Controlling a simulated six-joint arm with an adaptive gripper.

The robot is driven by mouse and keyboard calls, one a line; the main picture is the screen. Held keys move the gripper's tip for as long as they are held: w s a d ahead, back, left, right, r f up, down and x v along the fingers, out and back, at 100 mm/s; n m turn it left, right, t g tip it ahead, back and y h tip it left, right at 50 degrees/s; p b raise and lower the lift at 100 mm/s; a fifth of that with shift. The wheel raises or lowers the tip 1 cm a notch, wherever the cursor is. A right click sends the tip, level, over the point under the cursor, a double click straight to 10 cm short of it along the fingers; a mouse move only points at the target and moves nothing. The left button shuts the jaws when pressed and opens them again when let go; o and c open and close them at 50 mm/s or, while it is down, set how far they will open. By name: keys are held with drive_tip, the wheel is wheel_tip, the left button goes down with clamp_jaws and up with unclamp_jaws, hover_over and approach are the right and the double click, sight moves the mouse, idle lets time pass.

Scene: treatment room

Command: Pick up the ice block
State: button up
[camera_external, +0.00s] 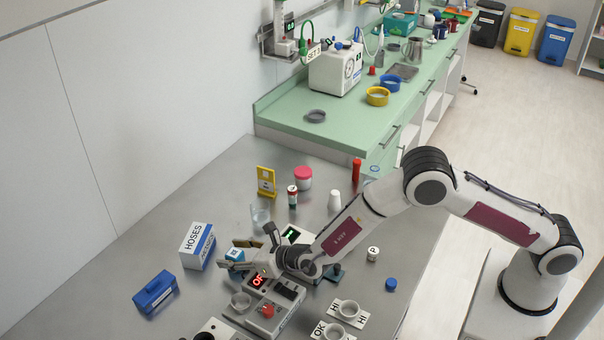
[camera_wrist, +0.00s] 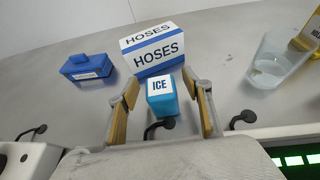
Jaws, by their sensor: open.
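The ice block is a small blue cube with a white top label reading ICE. In the wrist view the ice block (camera_wrist: 162,98) stands on the metal table between the two fingers of my gripper (camera_wrist: 160,100). In the external view the ice block (camera_external: 234,256) is beside the fingertips, partly covered by my gripper (camera_external: 240,255). My gripper is open, with a finger on each side of the block. In the wrist view a gap shows between the block and each finger. I cannot tell the exact height of the fingertips above the table.
A white and blue HOSES box (camera_external: 197,246) stands just behind the block. A blue case (camera_external: 155,292) lies to the left. A clear cup (camera_external: 260,217) stands to the right. A device with a red display (camera_external: 268,292) sits under my wrist.

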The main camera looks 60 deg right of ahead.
sight(233, 252)
drive_tip(key=shift+w, duration=0.1)
idle(0.5)
drive_tip(key=c, duration=1.2)
wheel_tip(233, 252, up, 18)
idle(0.6)
